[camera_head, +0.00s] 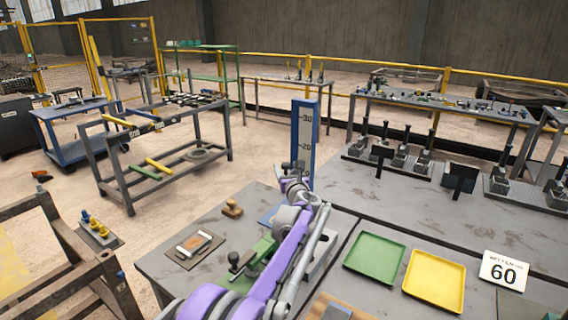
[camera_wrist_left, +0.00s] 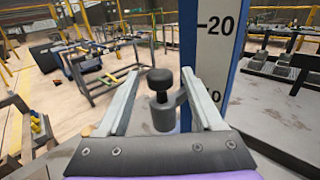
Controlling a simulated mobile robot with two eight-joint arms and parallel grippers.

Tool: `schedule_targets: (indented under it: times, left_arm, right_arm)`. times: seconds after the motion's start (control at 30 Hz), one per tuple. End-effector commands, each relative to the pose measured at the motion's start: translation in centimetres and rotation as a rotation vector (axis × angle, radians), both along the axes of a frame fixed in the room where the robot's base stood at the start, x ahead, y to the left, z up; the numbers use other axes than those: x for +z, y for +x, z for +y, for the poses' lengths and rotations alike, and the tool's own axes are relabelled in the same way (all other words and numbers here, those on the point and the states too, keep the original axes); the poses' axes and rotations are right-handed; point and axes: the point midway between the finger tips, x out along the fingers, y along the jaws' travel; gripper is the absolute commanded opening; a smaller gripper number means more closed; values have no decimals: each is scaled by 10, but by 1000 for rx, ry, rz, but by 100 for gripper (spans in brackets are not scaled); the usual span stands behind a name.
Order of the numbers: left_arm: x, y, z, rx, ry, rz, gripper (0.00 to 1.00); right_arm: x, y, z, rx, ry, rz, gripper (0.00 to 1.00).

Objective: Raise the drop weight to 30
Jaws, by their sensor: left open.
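The drop weight (camera_wrist_left: 164,112) is a dark grey cylinder with a black knob on top, joined by an arm to the scale post. The post (camera_head: 305,135) is blue with a white face marked 30 and 20 in the head view; the wrist view shows its marks 20 and 10 (camera_wrist_left: 215,60). The weight appears near the lower mark, but its exact reading cannot be told. My left gripper (camera_wrist_left: 160,73) is open, its fingers on either side of the knob with gaps showing. In the head view it (camera_head: 293,178) is beside the post, and my arm hides the weight.
Several racks stand at back right.

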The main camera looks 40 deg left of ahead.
Motion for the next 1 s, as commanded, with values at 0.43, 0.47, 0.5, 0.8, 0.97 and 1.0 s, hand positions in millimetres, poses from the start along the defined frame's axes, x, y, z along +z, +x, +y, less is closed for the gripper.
schedule_targets:
  times: [0.43,0.47,0.5,0.8,0.97,1.0]
  left_arm:
    - [0,27,34,0,-1,-2,68]
    - [0,27,34,0,-1,-2,68]
    - [0,27,34,0,-1,-2,68]
    - [0,27,34,0,-2,-2,41]
    - [0,27,34,0,-2,-2,12]
    - [0,27,34,0,-2,-2,5]
  right_arm:
    - [2,0,0,0,0,-1,50]
    - [2,0,0,0,0,-1,50]
    - [2,0,0,0,0,-1,50]
    - [2,0,0,0,0,-1,50]
    - [2,0,0,0,0,-1,50]
    - [2,0,0,0,0,-1,50]
